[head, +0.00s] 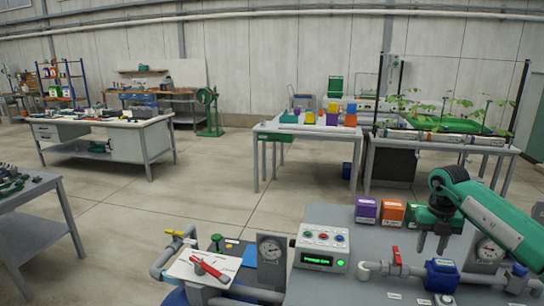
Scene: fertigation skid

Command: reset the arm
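My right arm, green and dark grey, comes in from the right edge. Its gripper (432,243) points down above the grey skid table (350,288). The two dark fingers stand apart with nothing visible between them. The gripper is above and to the left of the blue pump or meter (441,274), and right of the red-handled valve (397,256). My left gripper and arm are not in view.
Purple (366,210) and orange (392,213) boxes sit near the back edge. A red lever (208,269) lies over a white plate.

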